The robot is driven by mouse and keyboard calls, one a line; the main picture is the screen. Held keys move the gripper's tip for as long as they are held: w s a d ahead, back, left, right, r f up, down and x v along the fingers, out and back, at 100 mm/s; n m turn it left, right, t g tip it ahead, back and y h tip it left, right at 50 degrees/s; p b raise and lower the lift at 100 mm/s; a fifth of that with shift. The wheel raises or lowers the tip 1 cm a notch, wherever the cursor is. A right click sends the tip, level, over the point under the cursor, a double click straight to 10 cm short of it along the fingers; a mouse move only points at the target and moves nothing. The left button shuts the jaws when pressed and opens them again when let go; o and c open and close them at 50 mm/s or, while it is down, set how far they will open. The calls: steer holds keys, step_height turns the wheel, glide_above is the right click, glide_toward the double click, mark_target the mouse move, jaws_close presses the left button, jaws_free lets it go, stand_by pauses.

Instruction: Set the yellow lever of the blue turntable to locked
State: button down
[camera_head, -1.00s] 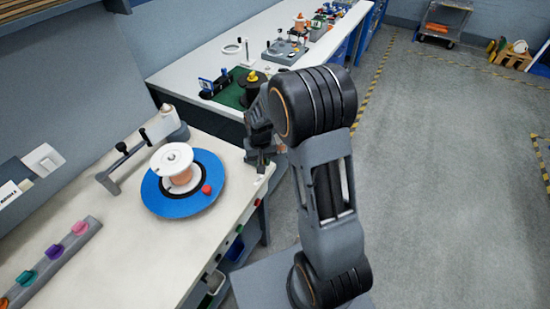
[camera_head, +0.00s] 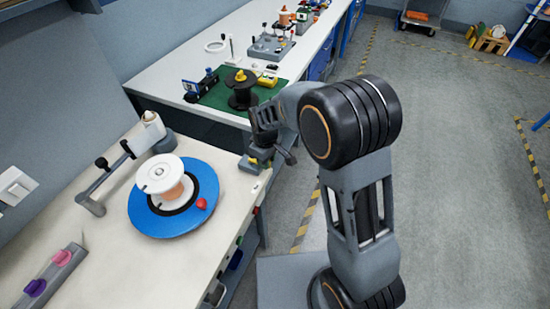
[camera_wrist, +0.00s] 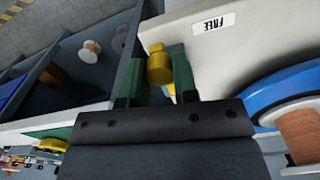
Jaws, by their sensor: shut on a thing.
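The blue turntable (camera_head: 175,222) lies on the cream workbench and carries a white-flanged spool (camera_head: 165,178) with copper-coloured winding. Its edge also shows at the right of the wrist view (camera_wrist: 280,88). The yellow lever (camera_wrist: 159,65) shows its round knob between my two fingers, beside a white label reading FREE (camera_wrist: 213,23). My gripper (camera_wrist: 158,75) is shut on this knob. In the head view my gripper (camera_head: 262,146) is at the bench's far right corner, above a small grey block. The lever's lower part is mostly hidden, and I see no other position label.
A red knob (camera_head: 201,203) sits on the turntable's rim. A grey arm with a white roller (camera_head: 152,128) stands behind it. A second bench (camera_head: 205,120) with a green mat (camera_head: 216,95) and a dark spool lies beyond. Open floor is to the right.

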steer(key=shift+w, duration=0.1)
stand_by(0.4)
steer(key=c, duration=0.9)
jaws_free()
steer(key=shift+r, duration=0.1)
step_height(320, 180, up, 14)
steer(key=shift+f+b, duration=0.15)
steer(key=shift+b, duration=0.25)
steer(key=s+d+m+t, duration=0.1)
steer(key=s+d+m, duration=0.2)
steer(key=s+d, duration=0.2)
steer(key=s+d+m+t, duration=0.1)
steer(key=s+d+m, duration=0.2)
steer(key=s+d, duration=0.2)
steer(key=s+d+r+m+t, duration=0.1)
steer(key=s+d+m+t, duration=0.1)
steer(key=s+d+m, duration=0.2)
steer(key=shift+s+d, duration=0.2)
steer(key=shift+s, duration=0.3)
steer(key=shift+s+d, duration=0.2)
steer(key=shift+s, duration=0.3)
